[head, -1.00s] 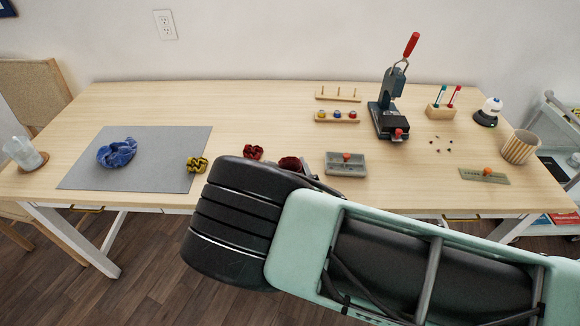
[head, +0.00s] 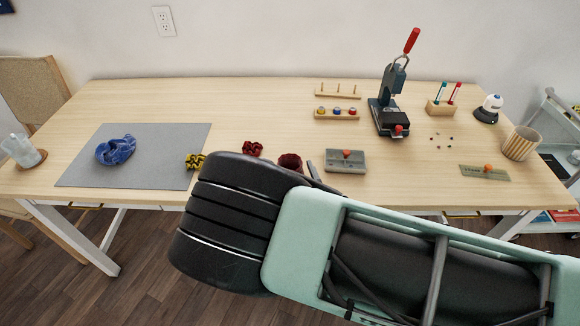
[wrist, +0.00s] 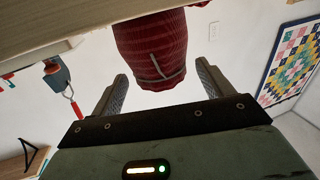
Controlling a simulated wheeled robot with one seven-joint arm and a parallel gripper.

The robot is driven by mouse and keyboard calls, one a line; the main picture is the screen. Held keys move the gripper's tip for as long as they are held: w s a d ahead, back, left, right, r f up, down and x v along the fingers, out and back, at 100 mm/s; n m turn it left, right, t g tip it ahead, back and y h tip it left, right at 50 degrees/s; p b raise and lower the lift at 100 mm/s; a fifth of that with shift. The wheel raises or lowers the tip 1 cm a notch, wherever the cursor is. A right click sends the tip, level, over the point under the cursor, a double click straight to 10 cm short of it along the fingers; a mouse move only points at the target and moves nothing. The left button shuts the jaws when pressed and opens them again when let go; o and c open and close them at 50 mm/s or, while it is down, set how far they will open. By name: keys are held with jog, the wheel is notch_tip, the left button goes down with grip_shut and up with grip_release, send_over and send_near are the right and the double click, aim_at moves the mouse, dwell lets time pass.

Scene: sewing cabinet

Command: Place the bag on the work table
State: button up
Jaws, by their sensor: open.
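The bag, which I take to be the dark red pouch (head: 290,161), shows in the head view near the front edge of the work table (head: 240,108), partly hidden by my arm. In the wrist view, which looks upside down, the ribbed red bag (wrist: 150,48) stands at the tabletop, with a thin grey cord or strip on its side. My gripper (wrist: 162,70) is open, with one finger to each side of the bag. Gaps show between the fingers and the bag. In the head view my gripper is mostly hidden behind my arm; a dark finger shows beside the bag.
A grey tray (head: 346,160) lies close right of the bag. A dark red scrunchie (head: 253,148) and a yellow-black one (head: 195,161) lie to its left. A grey mat (head: 80,170) holds a blue scrunchie (head: 115,150). A press (head: 390,110) stands behind. The table's left-middle back is clear.

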jog(key=s+d+m+g+h+b, duration=0.2)
jog(key=s+m+g, duration=0.15)
jog(key=s, duration=0.45)
jog(key=s+r+n+g+y, duration=0.2)
jog(key=s+r+n+g, duration=0.1)
jog(key=s+r+g, duration=0.75)
jog(key=s+d+r+n+g+h, duration=0.3)
jog(key=s+d+r+n, duration=0.2)
jog(key=s+d+r, duration=0.4)
jog(key=shift+s+d+r+g, duration=0.15)
jog(key=shift+d+r+g, duration=0.15)
jog(key=shift+d, duration=0.75)
